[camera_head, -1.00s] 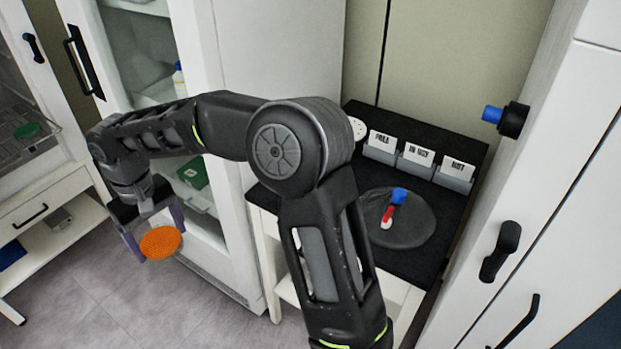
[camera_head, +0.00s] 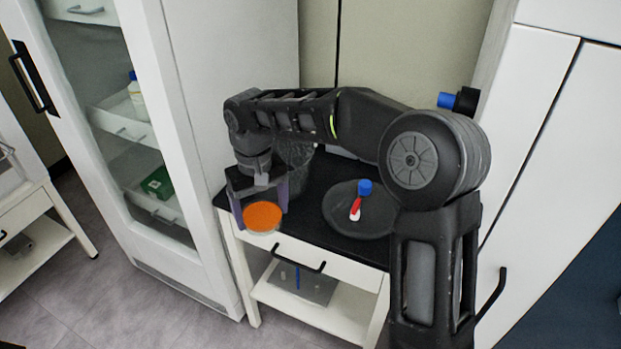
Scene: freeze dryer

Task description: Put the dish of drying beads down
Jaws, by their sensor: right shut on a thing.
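The dish of drying beads (camera_head: 263,217) is a round, shallow clear dish filled with orange beads. My right gripper (camera_head: 262,212) is shut on the dish, with its fingers on either side of it. The dish is level at the front left edge of the black-topped table (camera_head: 318,173). I cannot tell whether it touches the top or hangs just above it. My left gripper is not in view.
A dark round mat (camera_head: 341,222) on the table bears a small red, white and blue item (camera_head: 357,202). A glass-door cabinet (camera_head: 150,262) stands at left. White cabinet doors (camera_head: 530,150) are at right. My arm hides the table's back.

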